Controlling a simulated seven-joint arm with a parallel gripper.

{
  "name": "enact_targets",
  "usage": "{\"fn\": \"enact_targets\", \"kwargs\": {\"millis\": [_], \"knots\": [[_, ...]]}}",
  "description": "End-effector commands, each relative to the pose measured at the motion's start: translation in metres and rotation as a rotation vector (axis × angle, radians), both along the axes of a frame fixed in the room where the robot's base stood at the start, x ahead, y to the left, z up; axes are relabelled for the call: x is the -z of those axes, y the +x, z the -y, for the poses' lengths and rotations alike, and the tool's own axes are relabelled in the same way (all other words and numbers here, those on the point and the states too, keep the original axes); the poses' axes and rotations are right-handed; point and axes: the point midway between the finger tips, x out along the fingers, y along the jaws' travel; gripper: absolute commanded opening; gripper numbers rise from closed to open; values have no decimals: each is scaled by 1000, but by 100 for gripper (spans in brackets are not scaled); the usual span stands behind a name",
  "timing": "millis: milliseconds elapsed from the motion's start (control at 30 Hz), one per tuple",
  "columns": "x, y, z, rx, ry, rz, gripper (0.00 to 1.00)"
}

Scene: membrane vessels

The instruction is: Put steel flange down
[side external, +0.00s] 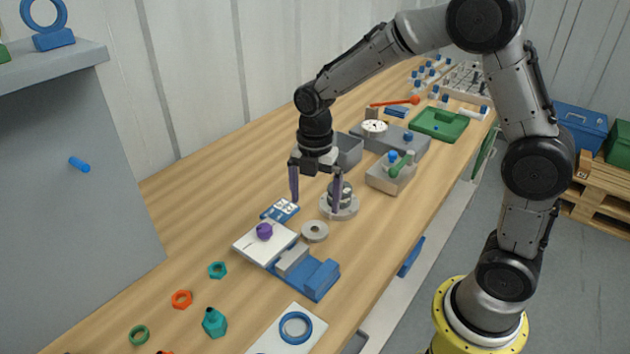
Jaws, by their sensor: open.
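A grey steel flange, a flat ring with a centre hole (314,231), lies on the wooden bench. Just behind and to the right of it stands a stepped grey metal piece on a round base (340,208); I cannot tell whether it is a stack or one part. My gripper (316,205) points down above this spot with its two purple-grey fingers spread wide. Nothing shows held between them. The right finger partly covers the stepped piece. The exact height of the fingertips above the bench is unclear.
A white plate with a purple knob (264,232) and a blue vise-like block (316,279) lie in front. Grey bins (392,176) and a green tray (438,124) stand behind. A grey panel (75,190) rises at left. Bare bench lies left of my gripper.

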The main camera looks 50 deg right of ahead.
Motion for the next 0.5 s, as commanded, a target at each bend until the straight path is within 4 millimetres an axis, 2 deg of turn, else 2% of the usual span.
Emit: {"fn": "enact_targets", "kwargs": {"millis": [100,200,500], "knots": [[-23,1,0,0,0,4,100],[-35,1,0,0,0,2,100],[-49,-2,0,15,0,5,100]]}}
